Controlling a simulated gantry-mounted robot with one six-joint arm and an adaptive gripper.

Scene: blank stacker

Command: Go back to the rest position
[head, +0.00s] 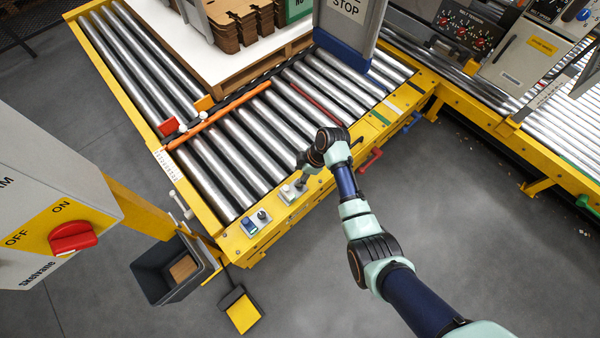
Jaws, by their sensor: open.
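My arm reaches up from the bottom right over the floor to the front yellow rail of the roller conveyor (203,183). My gripper (300,185) is at the rail, pointing down and to the left. It is small in this view, and its fingertips are hard to make out. A small light-grey box (288,195) on the rail is right at the fingertips; I cannot tell whether they touch it. I see nothing held in the gripper.
Brown blanks (228,38) lie on a pallet at the back. A stop panel (349,25) stands behind my arm. A red-knobbed switch cabinet (50,205) and dark bin (157,284) are left.

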